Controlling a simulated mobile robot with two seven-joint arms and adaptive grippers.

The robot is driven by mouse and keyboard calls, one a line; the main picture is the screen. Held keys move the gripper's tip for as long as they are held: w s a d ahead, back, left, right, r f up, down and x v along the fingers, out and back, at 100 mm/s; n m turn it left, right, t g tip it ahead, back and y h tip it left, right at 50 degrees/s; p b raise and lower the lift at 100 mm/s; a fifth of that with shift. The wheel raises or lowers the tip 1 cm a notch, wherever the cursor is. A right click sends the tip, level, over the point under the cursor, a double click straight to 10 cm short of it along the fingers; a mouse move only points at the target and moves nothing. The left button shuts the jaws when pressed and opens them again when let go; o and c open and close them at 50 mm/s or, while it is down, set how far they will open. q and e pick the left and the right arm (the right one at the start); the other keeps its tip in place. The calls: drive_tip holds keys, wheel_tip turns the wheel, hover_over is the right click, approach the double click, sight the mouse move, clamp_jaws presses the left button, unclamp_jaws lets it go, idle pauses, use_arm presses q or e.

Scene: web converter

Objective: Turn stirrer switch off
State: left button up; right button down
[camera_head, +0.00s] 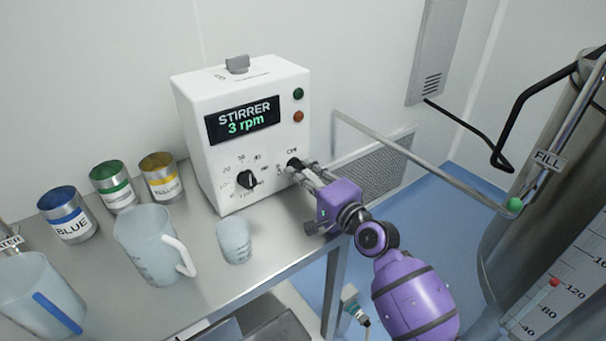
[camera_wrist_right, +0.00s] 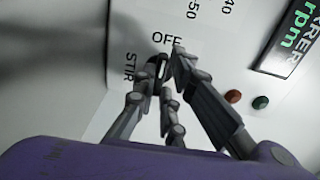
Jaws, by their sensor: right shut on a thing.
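The white stirrer box (camera_head: 185,95) stands on the metal table, and its display (camera_head: 242,119) reads "STIRRER 3 rpm". The small black stirrer switch (camera_head: 293,162) is at the lower right of its front face. In the right wrist view the switch (camera_wrist_right: 158,66) shows a white mark that appears to run toward the "OFF" label; "STIR" is printed to its left. My right gripper (camera_head: 303,169) is shut on the switch, its fingers (camera_wrist_right: 168,75) around it and partly hiding it. My left gripper is not in view.
A black speed dial (camera_head: 247,180) sits left of the switch. A small cup (camera_head: 234,242), a jug (camera_head: 148,247) and paint cans, including the blue can (camera_head: 68,215), stand on the table (camera_head: 200,295). A steel tank (camera_head: 535,225) stands at right.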

drive_tip(key=c, duration=1.8)
unclamp_jaws()
drive_tip(key=v, duration=1.2)
